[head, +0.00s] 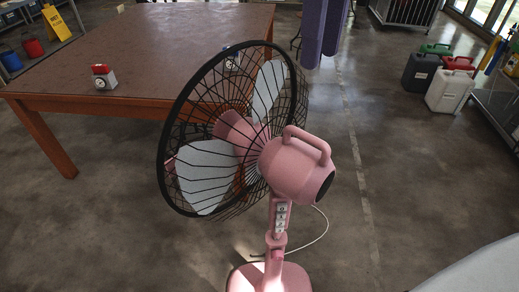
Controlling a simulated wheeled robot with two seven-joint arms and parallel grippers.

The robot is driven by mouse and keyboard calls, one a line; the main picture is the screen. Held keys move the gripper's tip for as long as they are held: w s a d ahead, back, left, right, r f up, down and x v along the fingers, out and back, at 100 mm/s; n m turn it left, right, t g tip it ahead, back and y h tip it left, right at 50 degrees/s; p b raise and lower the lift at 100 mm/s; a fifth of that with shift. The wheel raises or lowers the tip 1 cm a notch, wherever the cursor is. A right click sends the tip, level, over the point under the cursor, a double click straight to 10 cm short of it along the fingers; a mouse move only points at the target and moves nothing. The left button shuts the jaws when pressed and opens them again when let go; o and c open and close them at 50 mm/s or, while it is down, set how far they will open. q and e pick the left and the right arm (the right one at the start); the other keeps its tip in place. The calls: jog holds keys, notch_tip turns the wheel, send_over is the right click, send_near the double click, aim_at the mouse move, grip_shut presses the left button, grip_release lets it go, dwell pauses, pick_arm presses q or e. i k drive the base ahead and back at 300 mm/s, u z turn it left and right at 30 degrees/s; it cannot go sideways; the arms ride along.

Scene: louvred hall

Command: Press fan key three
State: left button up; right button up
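A pink pedestal fan (290,170) with a black wire grille stands upright in the middle of the view, its grille facing away to the left. On its neck, below the motor housing, is a small vertical column of white keys (281,217) with dark marks. The marks are too small to read, so I cannot tell which key is three or whether any is pressed. Nothing touches the keys. Neither gripper's fingers are in view. A smooth pale shape at the bottom right corner may be part of my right arm.
A brown table (130,40) stands behind the fan to the left, with a small red and white timer-like item (104,78) on it. Several jerrycans (449,91) stand at the back right. A white cord (318,235) trails beside the fan. The floor to its right is clear.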

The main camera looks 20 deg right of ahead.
aim_at(278, 229)
jog(key=z, duration=0.9)
